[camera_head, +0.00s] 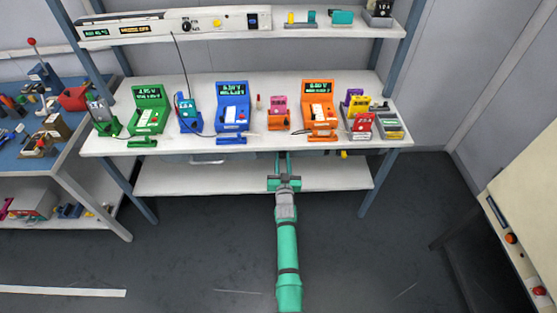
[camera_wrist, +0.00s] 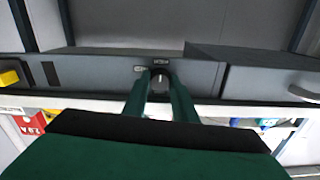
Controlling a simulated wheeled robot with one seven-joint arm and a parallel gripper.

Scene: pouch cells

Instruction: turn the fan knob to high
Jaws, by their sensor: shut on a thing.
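The fan knob (camera_wrist: 159,77) is a small dark round knob with a pale mark on the grey front panel (camera_wrist: 100,78) under the bench top. Small labels (camera_wrist: 160,61) sit on the panel around it, too small to read surely. My gripper (camera_wrist: 160,88) has its two green fingers on either side of the knob and is shut on it. In the head view my gripper (camera_head: 284,156) reaches up to the bench's front edge from below, and the knob is hidden there. Which label the knob points at I cannot tell.
A yellow part (camera_wrist: 9,76) and a pale drawer handle (camera_wrist: 304,93) lie to either side on the panel. The bench top (camera_head: 190,150) above carries several coloured devices, such as an orange one (camera_head: 318,128). A lower shelf (camera_head: 180,178) runs below the panel. The floor in front is clear.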

